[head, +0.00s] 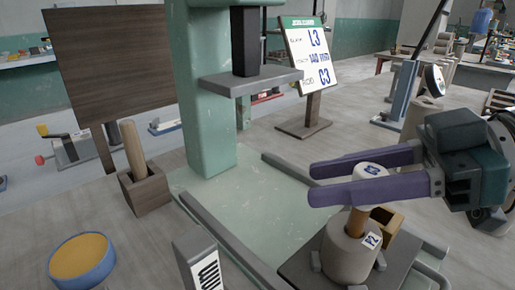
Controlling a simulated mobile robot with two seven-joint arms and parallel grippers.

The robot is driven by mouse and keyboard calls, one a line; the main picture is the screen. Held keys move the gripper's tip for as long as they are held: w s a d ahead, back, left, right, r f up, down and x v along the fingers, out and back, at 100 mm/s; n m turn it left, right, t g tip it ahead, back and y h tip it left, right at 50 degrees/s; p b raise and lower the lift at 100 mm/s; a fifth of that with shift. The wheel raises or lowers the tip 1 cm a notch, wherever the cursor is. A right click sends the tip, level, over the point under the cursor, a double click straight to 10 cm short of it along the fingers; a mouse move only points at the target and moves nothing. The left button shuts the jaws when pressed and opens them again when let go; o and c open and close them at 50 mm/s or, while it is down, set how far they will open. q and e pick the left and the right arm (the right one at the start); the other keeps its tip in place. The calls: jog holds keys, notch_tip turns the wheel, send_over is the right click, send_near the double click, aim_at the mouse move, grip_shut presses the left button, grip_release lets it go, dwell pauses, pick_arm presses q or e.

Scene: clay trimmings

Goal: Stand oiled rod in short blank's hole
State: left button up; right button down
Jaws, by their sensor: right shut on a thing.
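My right gripper (312,183) has two long purple fingers and comes in from the right. It is shut on a rod with a pale top (372,172) that carries a small dark-on-white label. The rod's brown shaft (357,222) points down below the fingers and meets the top of a short, thick grey-beige blank (348,252). The blank stands upright with a white label on its side. The shaft hides the hole, so I cannot tell how deep it sits. My left gripper is not in view.
The blank stands on a dark plate (300,272) beside a small tan box (388,218). A green press column (208,130) rises behind. A pale rod (132,148) stands in a wooden block (146,192). A blue-rimmed yellow dish (80,262) and a sign (306,52) are nearby.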

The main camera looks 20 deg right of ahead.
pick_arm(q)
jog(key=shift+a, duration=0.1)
pick_arm(e)
jog(key=shift+c, duration=2.2)
grip_release()
